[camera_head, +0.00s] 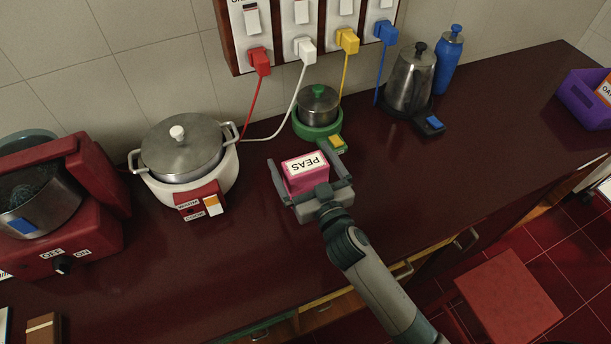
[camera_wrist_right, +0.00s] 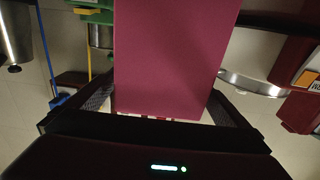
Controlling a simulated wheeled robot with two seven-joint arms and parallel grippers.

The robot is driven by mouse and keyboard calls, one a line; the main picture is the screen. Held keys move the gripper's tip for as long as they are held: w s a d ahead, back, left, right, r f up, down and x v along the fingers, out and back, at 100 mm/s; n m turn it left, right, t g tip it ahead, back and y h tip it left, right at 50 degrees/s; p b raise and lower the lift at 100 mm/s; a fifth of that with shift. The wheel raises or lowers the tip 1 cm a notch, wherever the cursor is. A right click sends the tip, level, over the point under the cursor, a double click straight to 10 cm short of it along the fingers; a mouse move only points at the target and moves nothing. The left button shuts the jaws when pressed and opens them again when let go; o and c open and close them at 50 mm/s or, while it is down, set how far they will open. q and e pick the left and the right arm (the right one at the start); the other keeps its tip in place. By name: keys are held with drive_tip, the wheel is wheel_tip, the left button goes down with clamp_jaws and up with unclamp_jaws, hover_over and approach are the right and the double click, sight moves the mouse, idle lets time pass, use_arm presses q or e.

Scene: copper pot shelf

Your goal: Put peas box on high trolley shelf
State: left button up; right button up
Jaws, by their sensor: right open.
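The pink peas box (camera_head: 308,178), with a white label reading PEAS, is on the dark red counter in the middle of the head view. My right gripper (camera_head: 307,168) is open around it, with one finger on each side of the box. In the right wrist view the box (camera_wrist_right: 175,55) fills the middle between the two fingers (camera_wrist_right: 168,100). I cannot tell whether either finger touches it. The trolley shelf cannot be made out in these views. My left gripper is not in view.
A white rice cooker (camera_head: 184,160) stands left of the box, and a green cooker with a pot (camera_head: 318,105) stands behind it. A kettle (camera_head: 412,80) and blue bottle (camera_head: 449,60) are further right. A purple bin (camera_head: 584,100) is far right. The counter right of my gripper is clear.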

drive_tip(key=shift+x, duration=0.85)
drive_tip(key=c, duration=2.1)
drive_tip(key=shift+r, duration=0.15)
drive_tip(key=s+d+r+b, duration=0.1)
drive_tip(key=d+r, duration=0.2)
drive_tip(key=s+d+r+b, duration=0.1)
drive_tip(key=d+r, duration=0.3)
drive_tip(key=s+d+r, duration=0.1)
drive_tip(key=d+r, duration=0.2)
drive_tip(key=d, duration=0.1)
drive_tip(key=shift+d+r+b, duration=0.1)
drive_tip(key=shift+r+b, duration=0.3)
